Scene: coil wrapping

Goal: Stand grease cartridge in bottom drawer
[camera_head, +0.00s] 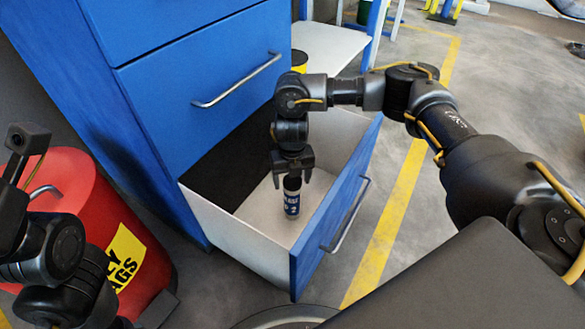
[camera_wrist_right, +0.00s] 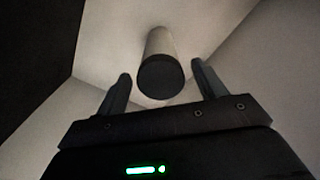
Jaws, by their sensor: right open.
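The grease cartridge (camera_head: 292,197) stands upright inside the open bottom drawer (camera_head: 256,239). It is a dark blue cylinder with white lettering. My right gripper (camera_head: 292,178) is right above it, pointing down into the drawer. In the right wrist view the cartridge's dark round top (camera_wrist_right: 160,77) shows between and just beyond the open fingers of the right gripper (camera_wrist_right: 160,88), with a gap on each side. The cartridge's base appears to rest on the drawer floor. My left arm shows at the lower left, but its fingertips are not clearly visible.
The blue cabinet (camera_head: 150,95) stands behind, its upper drawers closed. A red bin (camera_head: 120,262) with a yellow label is at the left. The drawer walls (camera_wrist_right: 235,70) surround the right gripper. Bare drawer floor lies around the cartridge.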

